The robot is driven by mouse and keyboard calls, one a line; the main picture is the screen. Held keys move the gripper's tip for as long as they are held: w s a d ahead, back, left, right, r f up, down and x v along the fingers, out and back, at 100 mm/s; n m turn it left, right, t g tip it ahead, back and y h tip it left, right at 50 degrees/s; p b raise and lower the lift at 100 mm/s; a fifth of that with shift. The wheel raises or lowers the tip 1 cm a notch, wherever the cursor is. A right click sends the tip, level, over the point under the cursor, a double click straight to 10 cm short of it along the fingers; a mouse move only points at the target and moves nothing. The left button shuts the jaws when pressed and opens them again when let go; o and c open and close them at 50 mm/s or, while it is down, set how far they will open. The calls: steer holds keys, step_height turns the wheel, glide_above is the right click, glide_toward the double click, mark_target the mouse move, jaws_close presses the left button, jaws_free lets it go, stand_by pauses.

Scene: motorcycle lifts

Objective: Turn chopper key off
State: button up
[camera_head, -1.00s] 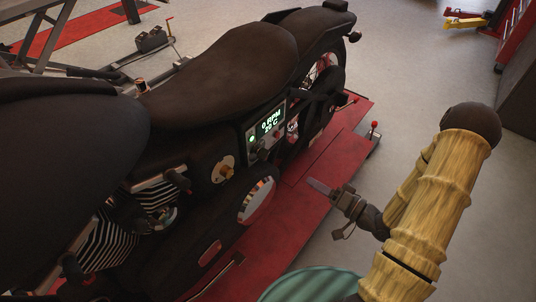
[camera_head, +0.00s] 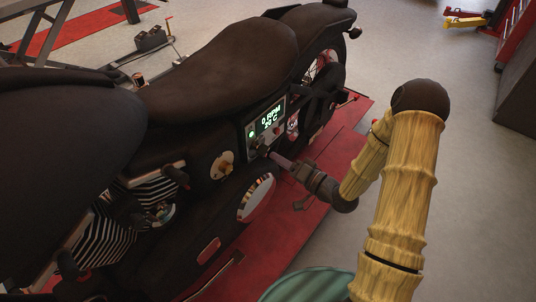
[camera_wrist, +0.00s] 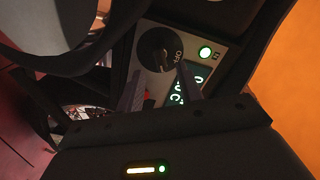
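The chopper (camera_head: 215,70) stands with its side toward me. Its small side panel (camera_head: 265,125) shows a lit green readout. My gripper (camera_head: 272,156) is close to the panel's lower edge. In the wrist view its two fingers (camera_wrist: 160,82) are apart, with the switch just beyond and between their tips. Nothing is visibly held. I cannot tell whether a fingertip touches the switch.
A brass-coloured round fitting (camera_head: 222,165) sits on the bike left of the panel. A round chrome cover (camera_head: 257,198) is below my gripper. The red lift platform (camera_head: 330,180) runs under the bike. Grey floor (camera_head: 470,200) is clear at the right.

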mark_target(263, 150)
steer(key=x, duration=0.5)
steer(key=shift+b, duration=0.3)
steer(key=shift+c, duration=0.3)
jaws_close()
